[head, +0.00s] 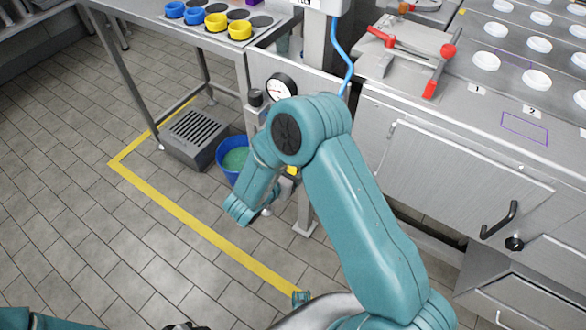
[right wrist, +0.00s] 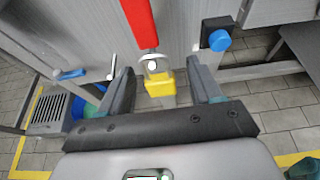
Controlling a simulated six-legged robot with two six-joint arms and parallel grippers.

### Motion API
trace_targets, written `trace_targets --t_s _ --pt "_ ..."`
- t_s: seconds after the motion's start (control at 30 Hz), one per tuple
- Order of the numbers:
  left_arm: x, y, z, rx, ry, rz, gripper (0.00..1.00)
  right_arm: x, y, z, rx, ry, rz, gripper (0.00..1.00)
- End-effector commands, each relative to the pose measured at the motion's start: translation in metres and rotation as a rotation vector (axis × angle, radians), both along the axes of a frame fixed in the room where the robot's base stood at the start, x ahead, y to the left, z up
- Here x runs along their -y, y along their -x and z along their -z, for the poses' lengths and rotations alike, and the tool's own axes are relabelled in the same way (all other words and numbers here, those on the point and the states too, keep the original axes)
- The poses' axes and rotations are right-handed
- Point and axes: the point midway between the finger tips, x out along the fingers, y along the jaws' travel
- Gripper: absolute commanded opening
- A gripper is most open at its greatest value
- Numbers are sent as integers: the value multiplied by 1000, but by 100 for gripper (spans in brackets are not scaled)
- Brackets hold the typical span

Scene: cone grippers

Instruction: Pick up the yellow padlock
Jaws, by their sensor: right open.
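The yellow padlock (right wrist: 159,84) is in the middle of the right wrist view, with its metal shackle at the lower end of a red bar. Whether the shackle passes through the bar is unclear. My right gripper (right wrist: 162,72) is open, one finger on each side of the padlock, with visible gaps on both sides. In the head view a small yellow patch (head: 293,170), likely the padlock, shows beside my right forearm, which hides most of the right hand. My left gripper is not clearly seen; only a teal strip of arm shows at the lower left.
A steel counter (head: 430,165) stands on the right, with a red-handled clamp (head: 410,45) on top. A blue bucket (head: 228,172) and a floor grate (head: 197,133) are left of my right arm. A blue knob (right wrist: 219,40) stands close to the right finger.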

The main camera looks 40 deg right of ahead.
Motion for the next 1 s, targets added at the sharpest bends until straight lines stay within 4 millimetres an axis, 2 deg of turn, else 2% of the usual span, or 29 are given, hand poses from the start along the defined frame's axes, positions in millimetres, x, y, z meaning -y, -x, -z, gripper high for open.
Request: trace_targets --t_s 0.1,0.27,0.3,0.37,0.4,0.5,1.0 --pt "0 0 1 0 0 0 43 7 -4 3 1 0 0 64" --pt "0 0 1 0 0 0 43 7 -5 2 1 -1 -1 64" --pt "0 0 1 0 0 0 43 7 -5 3 1 -1 -1 61" --pt "0 0 1 0 0 0 43 7 -5 3 1 -1 -1 41" --pt "0 0 1 0 0 0 43 7 -4 2 1 -1 -1 28" --pt "0 0 1 0 0 0 43 7 -4 2 1 0 0 0" --pt "0 0 2 0 0 0 43 5 -5 2 2 0 2 0"
